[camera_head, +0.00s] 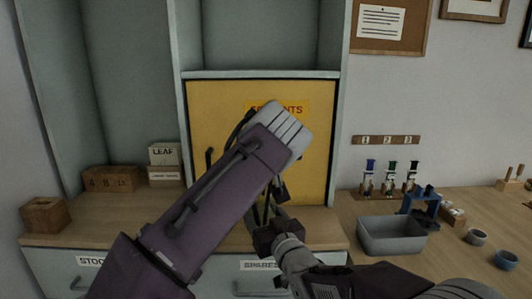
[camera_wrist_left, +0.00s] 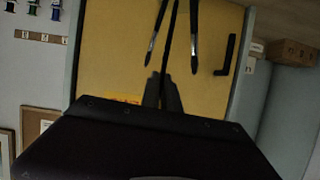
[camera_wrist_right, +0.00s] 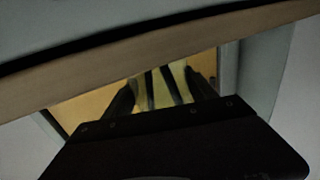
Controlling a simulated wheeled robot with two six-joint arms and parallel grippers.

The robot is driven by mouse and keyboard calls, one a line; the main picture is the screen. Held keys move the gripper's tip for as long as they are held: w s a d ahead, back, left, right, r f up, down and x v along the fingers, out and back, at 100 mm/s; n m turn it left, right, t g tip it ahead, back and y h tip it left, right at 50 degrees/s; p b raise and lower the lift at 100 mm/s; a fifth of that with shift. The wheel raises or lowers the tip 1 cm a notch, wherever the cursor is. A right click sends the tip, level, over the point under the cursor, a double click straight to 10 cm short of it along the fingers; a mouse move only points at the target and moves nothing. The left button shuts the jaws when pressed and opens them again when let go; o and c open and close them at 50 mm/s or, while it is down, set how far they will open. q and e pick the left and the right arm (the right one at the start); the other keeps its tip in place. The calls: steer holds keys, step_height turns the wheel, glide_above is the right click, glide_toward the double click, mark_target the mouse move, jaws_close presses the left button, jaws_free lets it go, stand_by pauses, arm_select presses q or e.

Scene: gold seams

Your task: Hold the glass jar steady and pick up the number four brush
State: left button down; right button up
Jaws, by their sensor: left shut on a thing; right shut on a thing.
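My left gripper (camera_wrist_left: 163,92) is shut on the thin dark shaft of a brush (camera_wrist_left: 170,35) in the left wrist view. Two other brushes, a left one (camera_wrist_left: 157,35) and a right one (camera_wrist_left: 194,40), with metal ferrules, stand on either side of it. No number is readable on the brushes. My right gripper (camera_wrist_right: 163,92) is shut on the glass jar (camera_wrist_right: 160,84), which shows pale and see-through with dark shafts in it. In the head view my right gripper (camera_head: 265,230) is low before the yellow door, and my left arm hides most of the jar and left gripper.
A yellow cabinet door (camera_head: 215,110) stands close behind. Wooden blocks (camera_head: 110,179) and small boxes (camera_head: 165,165) are at left. A grey bin (camera_head: 391,238), a blue stand (camera_head: 422,203) and numbered holders (camera_head: 388,180) are on the right bench.

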steer(key=o, duration=1.7)
